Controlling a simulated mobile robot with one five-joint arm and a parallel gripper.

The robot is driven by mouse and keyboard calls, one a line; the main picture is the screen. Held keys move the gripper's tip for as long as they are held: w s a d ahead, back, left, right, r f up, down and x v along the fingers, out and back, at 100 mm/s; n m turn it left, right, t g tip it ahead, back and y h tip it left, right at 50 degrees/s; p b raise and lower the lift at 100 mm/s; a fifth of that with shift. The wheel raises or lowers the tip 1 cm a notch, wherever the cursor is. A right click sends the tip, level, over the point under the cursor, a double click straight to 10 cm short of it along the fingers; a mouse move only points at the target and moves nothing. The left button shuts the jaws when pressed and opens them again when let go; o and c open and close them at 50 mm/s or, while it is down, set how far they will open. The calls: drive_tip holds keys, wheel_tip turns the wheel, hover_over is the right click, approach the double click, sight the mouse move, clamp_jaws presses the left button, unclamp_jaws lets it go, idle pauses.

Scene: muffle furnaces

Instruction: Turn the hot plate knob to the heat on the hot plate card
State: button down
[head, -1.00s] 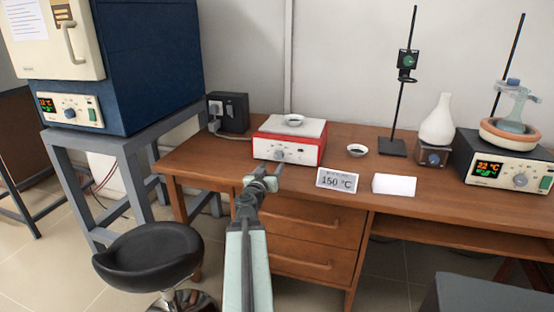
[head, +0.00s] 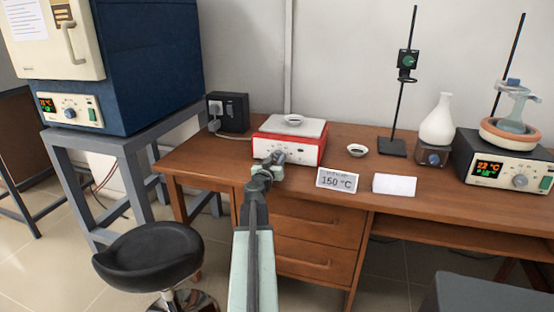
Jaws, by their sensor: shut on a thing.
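The hot plate (head: 305,133) is a red and white box near the back left of the wooden table, with a small dish (head: 293,120) on its top plate. Its knob is on the white front panel and is hidden behind my gripper. My gripper (head: 277,158) is at the left-middle of that panel, shut on the hot plate knob. The knob's pointer and setting cannot be read. The hot plate card (head: 337,180) stands at the table's front edge, right of my gripper, and reads 150 °C.
A blank white card (head: 394,185) and a small dark-filled dish (head: 357,150) are right of the hot plate. Farther right are a rod stand (head: 392,147), a white flask (head: 438,122) and a heating unit (head: 500,165). A black stool (head: 148,255) stands in front, left of my arm.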

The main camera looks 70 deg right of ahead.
drive_tip(key=m, duration=0.4)
drive_tip(key=shift+m, duration=0.4)
drive_tip(key=c, duration=1)
unclamp_jaws()
drive_tip(key=shift+o, duration=0.2)
drive_tip(key=shift+a, duration=0.1)
drive_tip(key=a, duration=0.7)
drive_tip(key=shift+s+a, duration=0.2)
drive_tip(key=shift+a, duration=0.1)
